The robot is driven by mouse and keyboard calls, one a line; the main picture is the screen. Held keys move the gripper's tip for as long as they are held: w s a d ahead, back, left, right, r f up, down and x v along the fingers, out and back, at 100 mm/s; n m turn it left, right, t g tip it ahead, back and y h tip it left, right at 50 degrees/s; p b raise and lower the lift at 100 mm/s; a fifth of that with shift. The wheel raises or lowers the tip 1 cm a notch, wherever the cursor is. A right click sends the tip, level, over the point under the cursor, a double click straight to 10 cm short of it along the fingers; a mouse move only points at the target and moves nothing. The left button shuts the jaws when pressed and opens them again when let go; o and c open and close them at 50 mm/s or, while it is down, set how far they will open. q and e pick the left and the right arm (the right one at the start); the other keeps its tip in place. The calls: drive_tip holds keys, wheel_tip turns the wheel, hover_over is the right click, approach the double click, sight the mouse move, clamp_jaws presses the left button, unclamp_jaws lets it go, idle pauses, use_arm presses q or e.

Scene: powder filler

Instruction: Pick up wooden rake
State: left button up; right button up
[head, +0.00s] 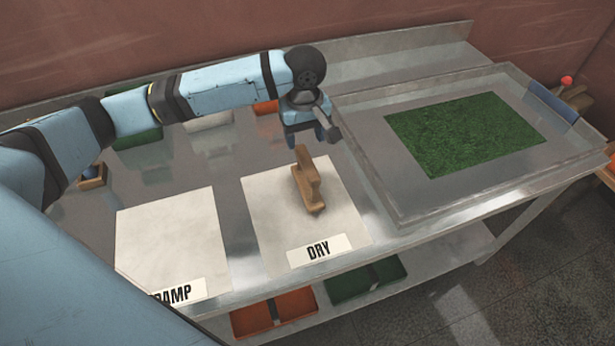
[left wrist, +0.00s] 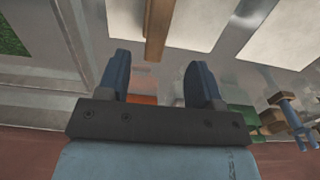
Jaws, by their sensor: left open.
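The wooden rake (head: 307,182), a brown wooden tool with a raised piece, rests on the white sheet marked DRY (head: 262,212). Part of the rake also shows at the top of the left wrist view (left wrist: 157,28). My left gripper (head: 313,136) is above and just behind the rake, pointing down. Its two blue fingers (left wrist: 160,78) are apart with nothing between them, and the rake lies beyond their tips. My right gripper is not in view.
A second white sheet (head: 172,240) lies to the left, its label partly cut off. A shallow clear tray (head: 385,190) with a green patch (head: 466,132) stands to the right. Orange (head: 273,318) and green (head: 365,283) bins sit on the lower shelf. A wall is behind the bench.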

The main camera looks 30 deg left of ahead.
sight(307, 161)
use_arm(q)
wheel_tip(307, 161, down, 4)
drive_tip(key=shift+s+d+f, duration=0.1)
drive_tip(key=shift+s+f, duration=0.05)
drive_tip(key=shift+f, duration=0.65)
drive_tip(key=f+p, duration=0.1)
drive_tip(key=f, duration=0.4)
drive_tip(key=shift+d, duration=0.2)
drive_tip(key=shift+c, duration=0.4)
clamp_jaws()
